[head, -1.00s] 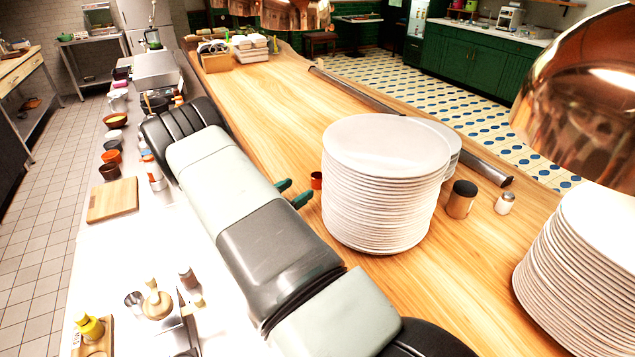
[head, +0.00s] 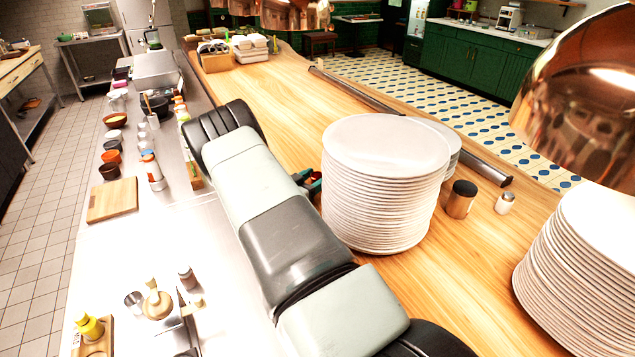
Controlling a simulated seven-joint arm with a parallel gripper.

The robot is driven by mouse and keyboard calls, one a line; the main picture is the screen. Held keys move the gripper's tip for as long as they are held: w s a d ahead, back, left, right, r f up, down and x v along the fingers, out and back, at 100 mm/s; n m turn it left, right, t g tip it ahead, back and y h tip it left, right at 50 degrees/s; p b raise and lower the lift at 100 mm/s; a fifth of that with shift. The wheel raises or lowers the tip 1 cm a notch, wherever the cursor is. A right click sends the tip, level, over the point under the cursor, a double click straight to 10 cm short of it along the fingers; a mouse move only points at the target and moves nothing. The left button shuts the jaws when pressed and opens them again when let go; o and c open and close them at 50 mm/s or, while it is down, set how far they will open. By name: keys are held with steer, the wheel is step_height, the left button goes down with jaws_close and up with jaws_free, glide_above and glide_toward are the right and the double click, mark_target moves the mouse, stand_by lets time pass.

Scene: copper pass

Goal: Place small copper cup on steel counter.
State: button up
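The small copper cup (head: 316,176) is a small reddish patch on the wooden counter, just left of the tall plate stack. It is mostly hidden by my gripper and the plates. My gripper (head: 309,181) shows only as dark teal fingertips past the right side of my arm. The fingertips are at the cup, one on its near side and one on its far side. Whether they press on it I cannot tell. The steel counter (head: 130,250) runs along the left, lower part of the view, bright and partly covered by my arm.
A tall plate stack (head: 385,150) stands close right of my gripper. A dark-topped shaker (head: 460,200), a white-bodied shaker (head: 505,204) and another plate stack (head: 590,270) are farther right. A cutting board (head: 113,200) and bowls line the steel counter, whose front middle is clear.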

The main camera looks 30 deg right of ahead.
steer(key=c, duration=0.8)
steer(key=shift+r, duration=0.15)
steer(key=s+a+r+n+t+y, duration=0.1)
steer(key=a+r+n+t+y, duration=0.3)
steer(key=r, duration=0.9)
steer(key=a+r+t, duration=0.2)
steer(key=a+r, duration=0.5)
steer(key=r, duration=0.5)
steer(key=s+a+r+n+t+y, duration=0.4)
steer(key=s+a+r+n+y, duration=0.25)
steer(key=s+a+r, duration=0.5)
steer(key=w+d+f+m+g+h, duration=0.4)
steer(key=w+d+f+m+h, duration=0.15)
steer(key=w+d+f, duration=0.5)
steer(key=w+d+f+m+g+h, duration=0.2)
steer(key=d+f+m+g+h, duration=0.3)
steer(key=d+f, duration=0.7)
step_height(320, 180, down, 4)
steer(key=shift+f+g, duration=0.15)
steer(key=shift+g, duration=0.45)
